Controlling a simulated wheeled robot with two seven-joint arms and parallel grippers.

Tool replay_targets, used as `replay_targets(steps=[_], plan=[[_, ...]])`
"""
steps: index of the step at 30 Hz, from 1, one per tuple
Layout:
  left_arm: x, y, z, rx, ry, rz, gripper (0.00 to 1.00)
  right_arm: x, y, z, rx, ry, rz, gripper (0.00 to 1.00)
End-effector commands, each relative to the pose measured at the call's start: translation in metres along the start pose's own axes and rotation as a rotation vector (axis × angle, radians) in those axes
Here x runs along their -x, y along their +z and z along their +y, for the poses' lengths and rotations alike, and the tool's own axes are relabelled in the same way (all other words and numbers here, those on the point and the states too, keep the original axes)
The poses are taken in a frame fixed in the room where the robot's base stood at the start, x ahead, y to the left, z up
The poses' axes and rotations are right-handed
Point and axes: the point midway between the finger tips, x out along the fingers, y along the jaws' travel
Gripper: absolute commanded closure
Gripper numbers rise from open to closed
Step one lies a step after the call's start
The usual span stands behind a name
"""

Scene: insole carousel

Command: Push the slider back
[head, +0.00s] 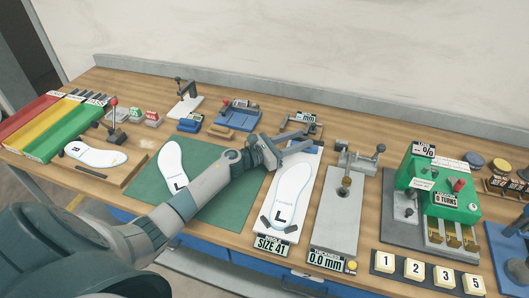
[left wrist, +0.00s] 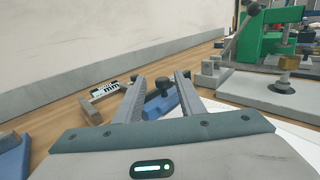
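The sizing board (head: 310,180) with the "SIZE 41" label stands right of centre in the head view, with a white insole marked L (head: 290,195) on it. My left gripper (head: 309,139) is over the far end of this board. In the left wrist view its two fingers (left wrist: 159,76) are apart. Between them shows a blue block (left wrist: 165,108) with a dark knob (left wrist: 163,86), which looks like the slider. I cannot tell whether a finger touches it. In the head view the gripper largely hides it. My right gripper is not in view.
A second insole (head: 172,165) lies on the green mat (head: 225,205) under my left arm. A "mm" display (left wrist: 105,87) stands behind the gripper's left finger.

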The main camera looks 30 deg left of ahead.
Motion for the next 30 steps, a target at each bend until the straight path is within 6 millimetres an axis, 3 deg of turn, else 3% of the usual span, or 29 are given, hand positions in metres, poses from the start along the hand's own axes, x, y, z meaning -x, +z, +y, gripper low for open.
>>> replay_targets(steps=[15, 18, 21, 30], plan=[[0.096, -0.004, 0.0, -0.001, 0.0, 0.002, 0.64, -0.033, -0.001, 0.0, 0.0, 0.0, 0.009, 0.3], [0.111, -0.004, 0.001, -0.002, 0.0, 0.002, 0.64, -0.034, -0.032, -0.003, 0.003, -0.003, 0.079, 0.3], [0.123, -0.003, 0.001, -0.001, 0.001, 0.001, 0.64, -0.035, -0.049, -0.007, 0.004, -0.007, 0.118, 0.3], [0.144, -0.001, 0.001, -0.001, 0.0, 0.001, 0.64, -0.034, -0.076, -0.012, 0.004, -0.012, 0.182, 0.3]])
